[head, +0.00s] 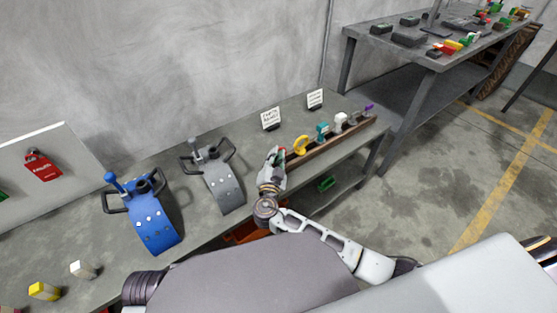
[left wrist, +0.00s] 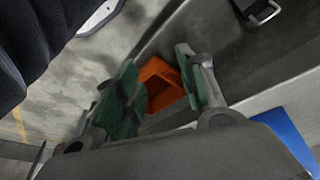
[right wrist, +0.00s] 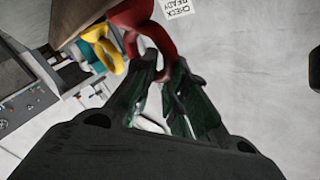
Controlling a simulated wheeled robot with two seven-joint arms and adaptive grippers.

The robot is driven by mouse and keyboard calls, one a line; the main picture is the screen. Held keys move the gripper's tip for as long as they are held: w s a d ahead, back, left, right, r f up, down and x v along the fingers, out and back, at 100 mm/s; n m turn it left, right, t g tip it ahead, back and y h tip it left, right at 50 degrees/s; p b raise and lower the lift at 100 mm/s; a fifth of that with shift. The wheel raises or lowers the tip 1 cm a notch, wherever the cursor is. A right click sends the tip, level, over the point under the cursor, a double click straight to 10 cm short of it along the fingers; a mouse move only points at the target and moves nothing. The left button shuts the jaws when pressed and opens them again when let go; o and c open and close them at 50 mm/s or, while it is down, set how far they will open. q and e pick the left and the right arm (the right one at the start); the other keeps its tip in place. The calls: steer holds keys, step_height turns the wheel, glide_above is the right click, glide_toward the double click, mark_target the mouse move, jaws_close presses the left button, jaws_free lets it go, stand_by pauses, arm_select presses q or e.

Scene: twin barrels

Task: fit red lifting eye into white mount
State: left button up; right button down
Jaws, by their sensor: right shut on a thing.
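The red lifting eye (right wrist: 148,22) is a curved red piece at the fingertips of my right gripper (right wrist: 163,72), which is shut on it. In the head view my right gripper (head: 271,170) is at the near end of a brown rack, with a small bit of red (head: 283,151) showing beside it. A small white block (head: 83,269) lies at the table's front left, and a white piece (head: 341,119) stands on the rack; I cannot tell which, if either, is the white mount. My left gripper (left wrist: 160,78) is open and empty in the left wrist view.
The brown rack (head: 358,127) holds yellow (head: 300,145), teal (head: 322,129) and purple (head: 369,107) pieces. A blue handled unit (head: 155,225) and a grey one (head: 224,187) stand on the table. An orange bin (left wrist: 160,88) is below the table edge.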

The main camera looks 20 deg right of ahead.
stand_by(0.5)
steer(key=shift+r, duration=0.5)
arm_select(q)
steer(key=f+p, duration=0.2)
steer(key=shift+w+a+f+g, duration=0.1)
steer(key=shift+a+f+g, duration=0.1)
steer(key=shift+f+g, duration=0.15)
arm_select(e)
step_height(320, 180, up, 9)
arm_select(q)
steer(key=shift+s, duration=0.2)
arm_select(e)
steer(key=shift+w, duration=0.1)
